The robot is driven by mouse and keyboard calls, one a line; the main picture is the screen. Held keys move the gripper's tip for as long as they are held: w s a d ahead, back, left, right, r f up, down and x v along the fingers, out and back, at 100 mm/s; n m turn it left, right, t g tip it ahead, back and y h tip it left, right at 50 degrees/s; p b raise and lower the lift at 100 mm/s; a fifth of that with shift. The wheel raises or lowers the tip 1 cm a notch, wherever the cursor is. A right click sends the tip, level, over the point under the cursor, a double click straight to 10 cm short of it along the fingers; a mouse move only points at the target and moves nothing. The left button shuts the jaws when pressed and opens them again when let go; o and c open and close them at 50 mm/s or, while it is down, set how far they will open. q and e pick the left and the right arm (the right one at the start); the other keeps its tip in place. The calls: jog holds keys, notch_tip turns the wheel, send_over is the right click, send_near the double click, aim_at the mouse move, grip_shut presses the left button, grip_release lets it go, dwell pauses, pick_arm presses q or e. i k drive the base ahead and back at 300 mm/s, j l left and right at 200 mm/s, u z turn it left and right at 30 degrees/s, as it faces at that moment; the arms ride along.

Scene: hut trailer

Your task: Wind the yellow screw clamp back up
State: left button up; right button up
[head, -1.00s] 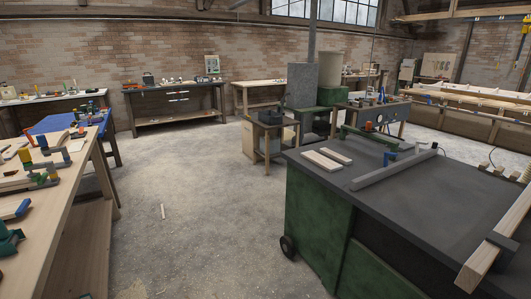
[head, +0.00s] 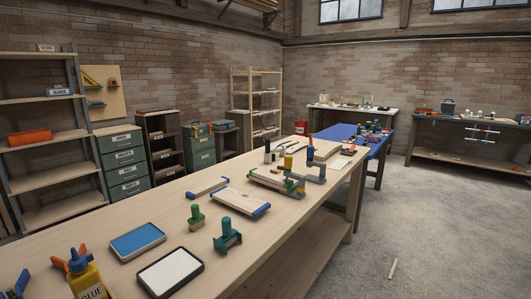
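A clamp with a yellow upright knob or handle (head: 288,162) stands by a wooden board (head: 272,180) on the long light wood bench (head: 180,210), past the middle of the bench. It is small in the head view, and how far its screw is wound cannot be told. A clamp with a blue top (head: 310,153) stands just right of it. Neither of my grippers shows in the head view.
On the nearer bench lie a green clamp-like tool (head: 227,240), a smaller green one (head: 196,218), a blue-topped tray (head: 137,241), a white-topped tray (head: 170,273) and a yellow glue bottle (head: 84,281). Open concrete floor (head: 440,230) lies right of the bench.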

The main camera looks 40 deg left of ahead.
aim_at(288, 158)
jog(key=i+u, duration=0.4)
jog(key=i+l+u, duration=0.2)
jog(key=i+u, duration=0.25)
jog(key=i+l+u, duration=0.25)
jog(key=u, duration=0.15)
jog(key=i+l+u, duration=0.7)
jog(key=l+u, duration=0.15)
jog(key=l, duration=0.1)
